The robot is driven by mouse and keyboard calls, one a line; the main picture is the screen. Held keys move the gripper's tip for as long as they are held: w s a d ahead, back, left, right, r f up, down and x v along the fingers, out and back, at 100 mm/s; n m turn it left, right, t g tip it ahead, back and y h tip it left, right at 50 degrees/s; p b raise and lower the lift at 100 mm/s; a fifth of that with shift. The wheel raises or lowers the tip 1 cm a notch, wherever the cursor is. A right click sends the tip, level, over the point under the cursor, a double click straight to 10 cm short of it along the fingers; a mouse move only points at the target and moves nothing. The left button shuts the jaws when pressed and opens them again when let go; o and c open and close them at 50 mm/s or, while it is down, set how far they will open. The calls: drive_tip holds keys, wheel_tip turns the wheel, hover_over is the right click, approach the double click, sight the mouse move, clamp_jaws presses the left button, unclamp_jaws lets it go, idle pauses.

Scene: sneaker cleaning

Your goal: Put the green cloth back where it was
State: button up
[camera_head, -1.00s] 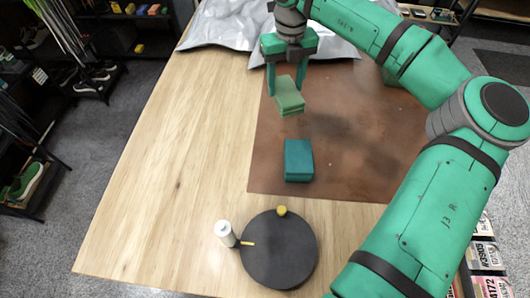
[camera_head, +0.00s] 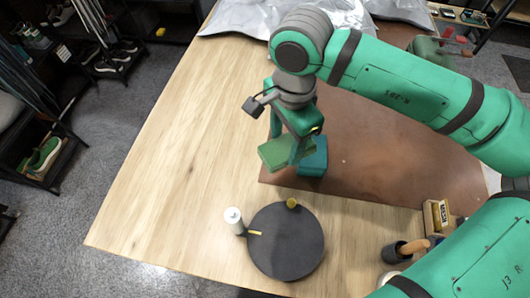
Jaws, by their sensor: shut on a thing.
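The green cloth (camera_head: 272,155) is a folded, lighter green pad. My gripper (camera_head: 288,152) is shut on it and holds it tilted, at the left edge of the brown mat (camera_head: 370,185). A teal block (camera_head: 314,163) sits on the mat just right of the cloth, partly hidden by my gripper. I cannot tell whether the cloth touches the block or the table.
A dark round tray (camera_head: 285,250) stands in front, with a yellow item (camera_head: 292,203) at its rim and a white bottle (camera_head: 234,220) to its left. A wooden box (camera_head: 437,217) and dark cup (camera_head: 392,252) are at right. The table's left side (camera_head: 170,180) is clear.

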sight(268, 143)
drive_tip(key=s+n, duration=0.5)
drive_tip(key=s, duration=0.1)
drive_tip(key=w+a+f, duration=0.1)
drive_tip(key=w, duration=0.2)
drive_tip(key=w+a+f, duration=0.1)
drive_tip(key=w+f, duration=0.1)
drive_tip(key=w, duration=0.1)
drive_tip(key=w+a+f, duration=0.1)
drive_tip(key=w+f, duration=0.1)
drive_tip(key=w, duration=0.1)
drive_tip(key=shift+a, duration=0.35)
drive_tip(key=w+f, duration=0.1)
drive_tip(key=f, duration=0.1)
drive_tip(key=w+a+f, duration=0.1)
drive_tip(key=w+f, duration=0.1)
drive_tip(key=shift+w+f, duration=0.1)
drive_tip(key=shift+f, duration=0.1)
drive_tip(key=shift+w+a+f, duration=0.15)
drive_tip(key=shift+w+f, duration=0.05)
drive_tip(key=shift+f, duration=0.1)
drive_tip(key=shift+w+a+f, duration=0.1)
drive_tip(key=shift+w+f, duration=0.1)
drive_tip(key=shift+f, duration=0.75)
drive_tip(key=shift+w+f, duration=0.15)
drive_tip(key=shift+f, duration=0.75)
drive_tip(key=shift+f, duration=0.1)
drive_tip(key=o, duration=1)
drive_tip(key=shift+n, duration=0.3)
